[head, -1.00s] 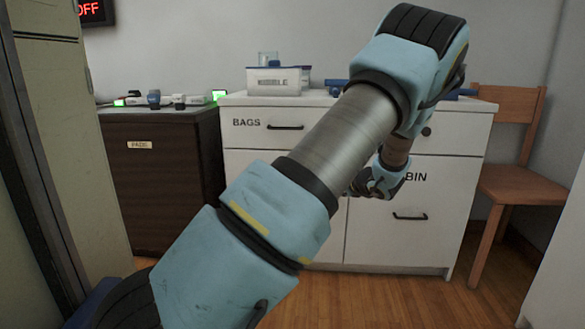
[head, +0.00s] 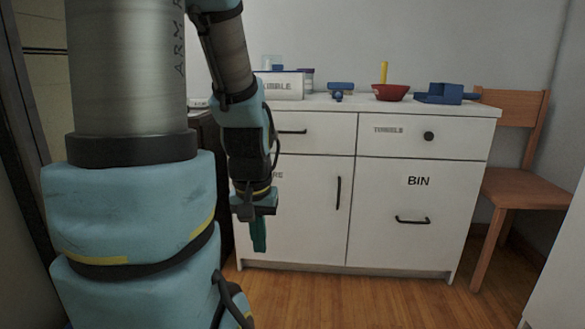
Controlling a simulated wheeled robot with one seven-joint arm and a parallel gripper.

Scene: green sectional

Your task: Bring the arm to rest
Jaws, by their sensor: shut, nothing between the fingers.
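My arm fills the left part of the head view, with its upper links standing upright close to the camera. The forearm comes down from the top of the picture to my gripper (head: 258,235). The gripper points down, with its green fingers together and nothing seen between them. It hangs in front of the left lower door of the white cabinet (head: 300,215), and I cannot tell how far from the door it is.
On the cabinet top stand a white labelled box (head: 283,88), a red bowl (head: 390,92) and blue items (head: 445,94). A wooden chair (head: 522,180) stands at the right. The wooden floor (head: 350,300) before the cabinet is clear. The dark cabinet is mostly hidden behind my arm.

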